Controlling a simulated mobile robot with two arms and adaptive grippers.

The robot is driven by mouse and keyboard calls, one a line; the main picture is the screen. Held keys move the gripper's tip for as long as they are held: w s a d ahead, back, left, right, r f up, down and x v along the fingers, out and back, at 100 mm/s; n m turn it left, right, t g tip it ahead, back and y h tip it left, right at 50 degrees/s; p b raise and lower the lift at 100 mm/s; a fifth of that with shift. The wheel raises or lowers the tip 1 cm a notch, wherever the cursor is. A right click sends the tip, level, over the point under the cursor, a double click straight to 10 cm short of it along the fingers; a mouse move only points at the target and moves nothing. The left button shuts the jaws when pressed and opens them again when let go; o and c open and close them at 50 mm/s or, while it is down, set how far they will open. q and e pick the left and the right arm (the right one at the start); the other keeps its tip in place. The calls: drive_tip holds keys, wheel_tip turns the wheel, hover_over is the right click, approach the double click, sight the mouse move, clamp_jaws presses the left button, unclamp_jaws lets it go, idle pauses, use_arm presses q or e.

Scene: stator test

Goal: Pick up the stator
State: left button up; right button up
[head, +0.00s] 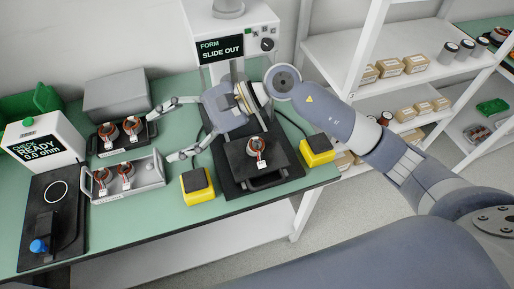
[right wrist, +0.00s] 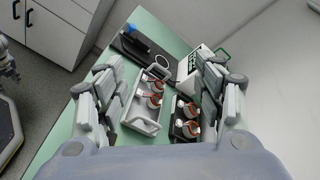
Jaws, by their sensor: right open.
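Copper-wound stators sit in pairs in two trays on the left of the green bench in the head view. One pair (head: 133,125) is in the black tray (head: 106,152); the other (head: 126,170) is in the grey tray (head: 146,188). In the right wrist view the silver tray (right wrist: 142,126) and the black tray (right wrist: 177,138) show between the spread fingers (right wrist: 168,82). My left gripper is not in view.
The forming machine (head: 232,47) reads "SLIDE OUT". Yellow boxes (head: 197,186) (head: 318,150) flank its slide. A check box (head: 40,145) reading "READY 0.0 ohm" and a black test plate (head: 50,225) stand at left. A grey case (head: 117,95) is behind the trays. White shelves (head: 340,50) stand at right.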

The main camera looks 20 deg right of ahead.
drive_tip(key=w+d+f+n+h, duration=0.35)
drive_tip(key=d+f+h, duration=0.25)
drive_tip(key=d, duration=0.2)
drive_tip(key=n+h+p, duration=0.2)
drive_tip(key=h, duration=0.4)
hover_over(258, 139)
drive_tip(key=f, duration=0.7)
drive_tip(key=shift+s+d, duration=0.15)
drive_tip(key=shift+s, duration=0.15)
drive_tip(key=shift+s+f+p, duration=0.15)
drive_tip(key=shift+f+p, duration=0.2)
drive_tip(key=shift+f, duration=0.2)
drive_tip(key=f, duration=0.1)
drive_tip(key=f+p, duration=0.2)
drive_tip(key=shift+s+a+f, duration=0.15)
drive_tip(key=shift+s+a, duration=0.1)
drive_tip(key=shift+a, duration=0.05)
drive_tip(key=shift+w+f, duration=0.15)
drive_tip(key=shift+f, duration=0.45)
drive_tip(key=c, duration=1.4)
drive_tip(key=shift+o, duration=0.2)
drive_tip(key=shift+r, duration=0.1)
